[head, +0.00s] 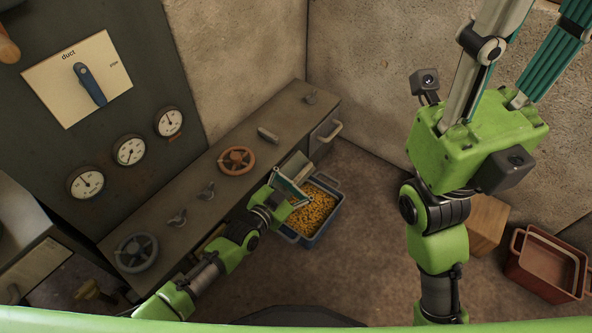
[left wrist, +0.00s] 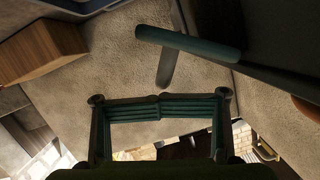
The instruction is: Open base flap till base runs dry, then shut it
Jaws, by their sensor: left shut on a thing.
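My left gripper (head: 287,184) reaches down at the front of the bench, its teal fingers beside a pale flap-like plate (head: 295,165). This looks like the base flap; its exact opening is hard to judge. In the left wrist view the left fingertips (left wrist: 158,105) come together, and the small part between them is hidden. A blue-grey tray (head: 325,222) stands on the floor below the plate, holding many orange-yellow pellets (head: 313,207). No falling pellets can be made out. My right gripper (head: 530,50) is raised at the upper right, its fingertips out of frame.
The bench (head: 190,190) carries an orange handwheel (head: 237,160), a grey handwheel (head: 136,252) and small levers. A duct dial (head: 90,85) and gauges are on the panel. A wooden block (head: 487,222) and a red bin (head: 540,265) stand right. Floor beside the tray is clear.

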